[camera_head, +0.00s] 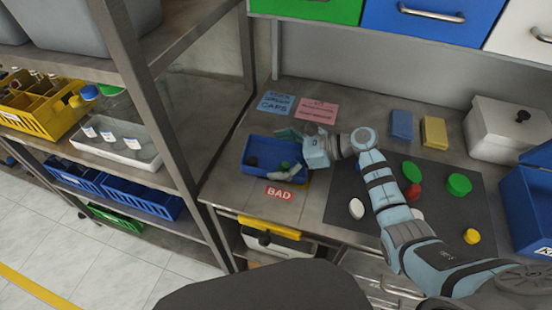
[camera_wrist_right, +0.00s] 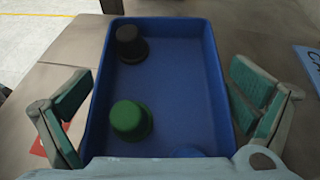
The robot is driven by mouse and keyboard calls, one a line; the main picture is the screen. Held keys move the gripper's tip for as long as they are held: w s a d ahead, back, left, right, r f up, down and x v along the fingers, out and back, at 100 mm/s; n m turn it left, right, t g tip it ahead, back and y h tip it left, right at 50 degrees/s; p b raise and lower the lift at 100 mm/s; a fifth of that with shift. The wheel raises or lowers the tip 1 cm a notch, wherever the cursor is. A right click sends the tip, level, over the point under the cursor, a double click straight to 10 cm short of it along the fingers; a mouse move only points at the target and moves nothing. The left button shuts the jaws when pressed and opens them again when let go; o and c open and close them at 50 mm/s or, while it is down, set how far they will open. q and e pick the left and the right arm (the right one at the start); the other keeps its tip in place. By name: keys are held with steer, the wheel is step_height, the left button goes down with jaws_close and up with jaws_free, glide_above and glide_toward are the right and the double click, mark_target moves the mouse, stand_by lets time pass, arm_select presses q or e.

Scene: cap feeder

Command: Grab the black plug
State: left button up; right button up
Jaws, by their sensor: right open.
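The black plug (camera_wrist_right: 131,45) stands in the far left corner of a blue tray (camera_wrist_right: 214,80), seen in the right wrist view. It also shows small and dark at the left end of the tray in the head view (camera_head: 252,162). A green plug (camera_wrist_right: 130,121) sits nearer in the same tray, and a blue piece (camera_wrist_right: 190,153) is partly cut off by my gripper. My right gripper (camera_wrist_right: 162,108) is open and empty, its fingers spread to either side over the tray. It is nearer the green plug than the black one. My left gripper is not in view.
A dark mat (camera_head: 345,185) with white, green, red and yellow caps lies right of the tray. Blue and pink notes (camera_head: 317,111) lie behind it, a BAD label (camera_head: 280,193) in front. Shelf posts (camera_head: 165,120) stand left. A grey box (camera_head: 505,130) is at right.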

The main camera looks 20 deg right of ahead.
steer(key=shift+a, duration=0.15)
steer(key=c, duration=0.9)
step_height(320, 180, up, 20)
steer(key=shift+f+p, duration=0.1)
steer(key=shift+p, duration=0.8)
step_height(320, 180, up, 9)
steer(key=m+t+h, duration=0.1)
steer(key=m+t, duration=0.1)
glide_above(276, 162)
steer(key=w, duration=0.2)
steer(key=s+d+r+m+t+h, duration=0.1)
steer(key=s+d+m+t, duration=0.1)
steer(key=s+d, duration=0.3)
steer(key=shift+n+g+y, duration=0.4)
steer(key=shift+n+g, duration=0.3)
steer(key=shift+n, duration=0.2)
steer(key=s+f, duration=0.4)
steer(key=f, duration=0.1)
steer(key=s+f, duration=0.4)
steer(key=f, duration=0.1)
steer(key=s+f, duration=0.5)
